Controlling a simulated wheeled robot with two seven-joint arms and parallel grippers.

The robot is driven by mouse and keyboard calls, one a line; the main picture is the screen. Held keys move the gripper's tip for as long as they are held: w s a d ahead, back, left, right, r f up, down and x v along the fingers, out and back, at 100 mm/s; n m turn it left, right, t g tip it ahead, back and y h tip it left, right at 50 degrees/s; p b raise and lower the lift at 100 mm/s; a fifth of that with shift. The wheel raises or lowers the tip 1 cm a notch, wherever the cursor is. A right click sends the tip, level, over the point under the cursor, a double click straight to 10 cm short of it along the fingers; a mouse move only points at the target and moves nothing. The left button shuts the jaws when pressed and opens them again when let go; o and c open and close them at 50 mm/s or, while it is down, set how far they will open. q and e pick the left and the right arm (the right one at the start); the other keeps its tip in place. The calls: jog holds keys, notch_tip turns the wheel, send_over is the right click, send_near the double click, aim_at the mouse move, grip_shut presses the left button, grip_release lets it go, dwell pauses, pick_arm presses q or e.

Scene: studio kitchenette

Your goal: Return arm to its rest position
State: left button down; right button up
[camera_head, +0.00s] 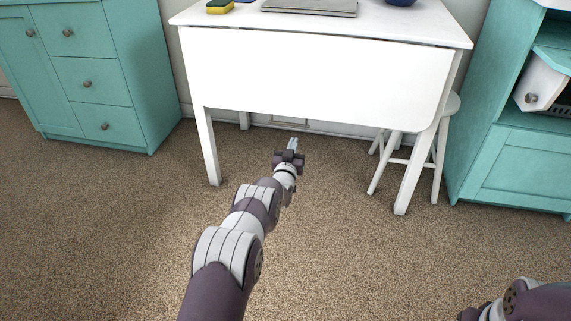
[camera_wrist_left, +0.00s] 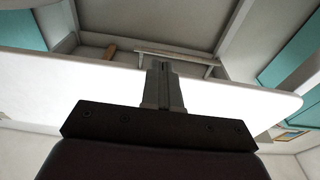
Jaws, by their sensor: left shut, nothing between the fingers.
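My left gripper (camera_head: 292,144) is at the end of my left arm, which reaches forward over the carpet. In the head view it appears in front of the white table (camera_head: 310,75), below its hanging front leaf. In the left wrist view its fingers (camera_wrist_left: 162,68) are together, with nothing between them, against the white table panel (camera_wrist_left: 60,90). Part of my right arm (camera_head: 520,302) shows at the lower right of the head view. The right gripper is outside the view.
A yellow and green sponge (camera_head: 220,7), a grey flat item (camera_head: 310,6) and a dark blue round item (camera_head: 400,2) are on the table. A white stool (camera_head: 439,130) stands under its right side. Teal cabinets stand left (camera_head: 100,75) and right (camera_head: 520,165). Carpet (camera_head: 100,220) around my arm is clear.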

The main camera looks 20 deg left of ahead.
pick_arm(q)
jog(key=f+p+v, duration=0.1)
jog(key=p+v, duration=0.3)
jog(key=v, duration=0.4)
jog(key=s+d+f+g+h, duration=0.1)
jog(key=s+f+g, duration=0.25)
jog(key=f, duration=0.25)
jog(key=s+d+f+g+h, duration=0.1)
jog(key=s+f+g, duration=0.1)
jog(key=f+g, duration=0.3)
jog(key=s+d+r+m+g+h+p, duration=0.1)
jog(key=s+d+r+g+p, duration=0.35)
jog(key=s+r, duration=0.8)
jog(key=s+d+r+m+g+h+p, duration=0.1)
jog(key=s+d+r+g, duration=0.75)
jog(key=s, duration=0.75)
jog(key=s+r+t+p, duration=0.25)
jog(key=s+r, duration=0.25)
jog(key=r, duration=0.5)
notch_tip(320, 180, up, 42)
jog(key=t+p, duration=0.1)
jog(key=p, duration=3.8)
jog(key=shift+w+d+f+m, duration=0.2)
jog(key=shift+w+d+m, duration=0.15)
jog(key=shift+d+m, duration=0.1)
pick_arm(e)
notch_tip(320, 180, up, 52)
jog(key=shift+r, duration=0.1)
